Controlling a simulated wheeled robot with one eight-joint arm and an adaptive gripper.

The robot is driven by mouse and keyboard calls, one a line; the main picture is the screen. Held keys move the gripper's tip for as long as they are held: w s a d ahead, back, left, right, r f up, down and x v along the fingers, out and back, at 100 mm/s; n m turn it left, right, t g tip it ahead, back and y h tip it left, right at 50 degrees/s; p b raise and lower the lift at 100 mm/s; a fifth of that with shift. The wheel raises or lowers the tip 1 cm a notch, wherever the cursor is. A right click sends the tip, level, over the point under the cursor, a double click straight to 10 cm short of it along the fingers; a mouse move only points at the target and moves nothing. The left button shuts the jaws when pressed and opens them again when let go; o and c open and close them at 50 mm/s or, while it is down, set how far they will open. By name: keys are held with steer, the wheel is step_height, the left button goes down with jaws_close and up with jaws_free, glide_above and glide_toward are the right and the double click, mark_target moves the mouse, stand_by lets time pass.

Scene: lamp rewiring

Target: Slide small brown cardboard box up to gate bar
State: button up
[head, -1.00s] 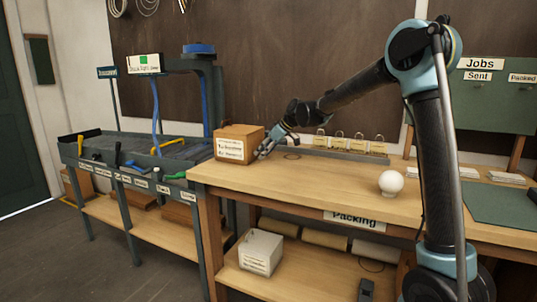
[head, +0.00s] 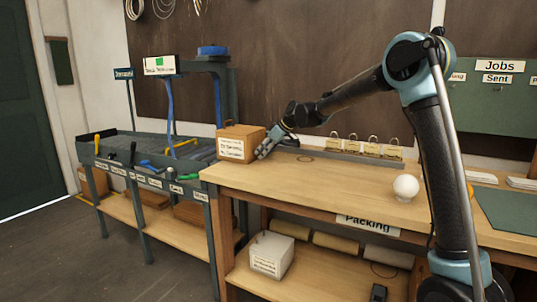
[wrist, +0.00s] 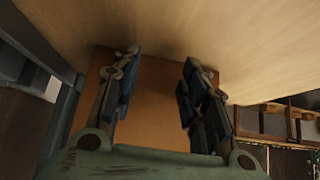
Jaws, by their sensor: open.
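The small brown cardboard box (head: 240,143), with a white label on its front, sits at the left end of the wooden packing bench, by the grey sorting bench. My gripper (head: 264,150) is low at its right side; its fingers are open. In the wrist view the box's brown face (wrist: 152,105) fills the space between and beyond the two spread fingers (wrist: 158,85). I cannot tell whether they touch it. A yellow bar (head: 181,147) shows under the blue-posted frame on the sorting bench, left of the box; I cannot tell if it is the gate bar.
The sorting bench tray (head: 115,143) has several coloured handles along its front. On the packing bench, a white ball (head: 405,187) stands to the right and a row of padlock-like pieces (head: 365,147) runs along the back. The bench top between is mostly clear.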

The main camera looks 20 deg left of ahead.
mark_target(257, 146)
steer(key=shift+w+a, duration=0.2)
steer(key=shift+a, duration=2.2)
